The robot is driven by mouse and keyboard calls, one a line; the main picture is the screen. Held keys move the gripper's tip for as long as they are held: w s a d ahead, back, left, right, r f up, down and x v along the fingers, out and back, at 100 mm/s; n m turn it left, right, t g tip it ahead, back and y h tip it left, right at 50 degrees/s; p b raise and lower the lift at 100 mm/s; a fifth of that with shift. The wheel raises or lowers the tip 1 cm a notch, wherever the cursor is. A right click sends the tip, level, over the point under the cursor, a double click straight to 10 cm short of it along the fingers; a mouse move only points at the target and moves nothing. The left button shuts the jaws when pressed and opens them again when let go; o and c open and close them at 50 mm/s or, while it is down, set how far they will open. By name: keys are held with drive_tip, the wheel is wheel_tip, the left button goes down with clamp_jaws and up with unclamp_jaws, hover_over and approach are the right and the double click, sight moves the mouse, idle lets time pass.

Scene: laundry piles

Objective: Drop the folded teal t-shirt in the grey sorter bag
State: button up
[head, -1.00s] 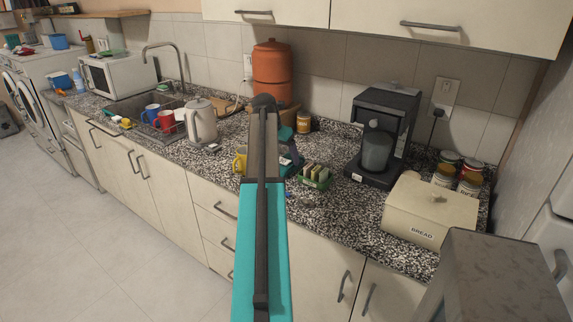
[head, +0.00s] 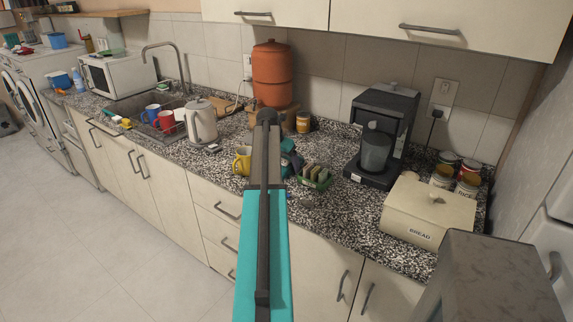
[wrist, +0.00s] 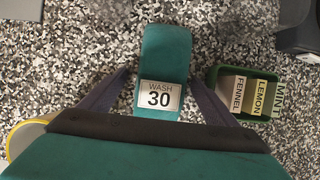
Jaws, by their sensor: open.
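A narrow teal piece with a white "WASH 30" label (wrist: 165,48) shows in the wrist view over the speckled counter. It looks like the folded teal t-shirt, though its folds are not clear. My gripper (wrist: 160,80) is open, with one dark finger on each side of the teal piece. I cannot tell whether they touch it. In the head view my arm partly hides this spot; a bit of teal (head: 291,146) shows beside it, and I cannot tell whether that is shirt or gripper. No grey sorter bag is visible in either view.
A green tea box (wrist: 241,95) stands close right of my gripper, and a yellow mug (head: 242,160) close left. The coffee maker (head: 384,135) and bread box (head: 430,208) are farther right. A kettle (head: 201,120) stands left.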

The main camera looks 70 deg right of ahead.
sight(285, 160)
idle(0.4)
drive_tip(key=c, duration=1.3)
drive_tip(key=shift+r, duration=0.1)
drive_tip(key=shift+r+b, duration=0.95)
drive_tip(key=shift+r, duration=3.95)
